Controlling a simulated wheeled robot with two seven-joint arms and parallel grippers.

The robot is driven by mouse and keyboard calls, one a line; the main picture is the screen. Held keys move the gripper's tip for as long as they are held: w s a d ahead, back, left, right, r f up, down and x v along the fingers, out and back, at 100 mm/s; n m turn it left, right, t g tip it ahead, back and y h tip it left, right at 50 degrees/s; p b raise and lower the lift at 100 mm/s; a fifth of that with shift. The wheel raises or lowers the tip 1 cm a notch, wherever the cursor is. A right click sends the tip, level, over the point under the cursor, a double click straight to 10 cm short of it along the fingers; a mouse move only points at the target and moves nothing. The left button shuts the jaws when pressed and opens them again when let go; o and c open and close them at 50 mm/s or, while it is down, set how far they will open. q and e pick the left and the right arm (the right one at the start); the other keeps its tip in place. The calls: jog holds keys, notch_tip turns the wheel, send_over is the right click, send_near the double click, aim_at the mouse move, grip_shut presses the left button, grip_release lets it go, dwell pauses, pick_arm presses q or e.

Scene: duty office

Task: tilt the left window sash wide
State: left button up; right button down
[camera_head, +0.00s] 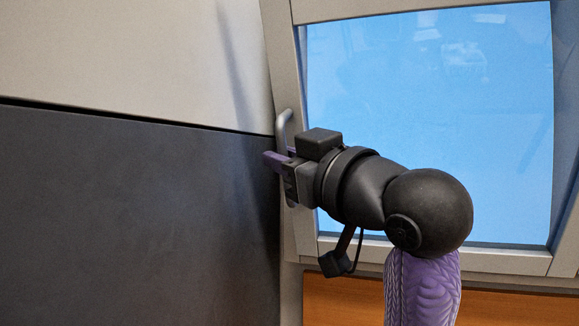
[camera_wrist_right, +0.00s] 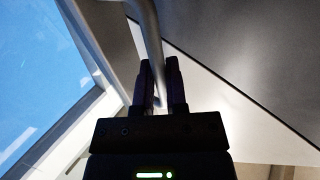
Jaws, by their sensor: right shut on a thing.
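The window sash (camera_head: 292,60) has a grey frame around a blue glass pane (camera_head: 430,120) and fills the right half of the head view. Its pale metal bar handle (camera_head: 283,122) stands on the left frame member. My right gripper (camera_head: 275,160) is shut on the handle, with its purple fingers around the bar. In the right wrist view the handle (camera_wrist_right: 146,35) runs down between the dark fingers of the right gripper (camera_wrist_right: 158,66), and the glass (camera_wrist_right: 40,60) is at the left. How far the sash leans is hard to tell. My left gripper is out of view.
A wall, light above (camera_head: 120,50) and dark grey below (camera_head: 130,210), fills the left side close to the fingers. An orange-brown wooden surface (camera_head: 345,310) lies under the window. My right arm covers part of the lower pane and frame.

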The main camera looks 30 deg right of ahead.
jog(key=shift+r, duration=0.1)
jog(key=c, duration=1)
grip_release()
jog(key=shift+s+d, duration=0.1)
jog(key=shift+s, duration=0.15)
jog(key=b+v, duration=0.4)
jog(key=v, duration=0.5)
jog(key=shift+s, duration=0.2)
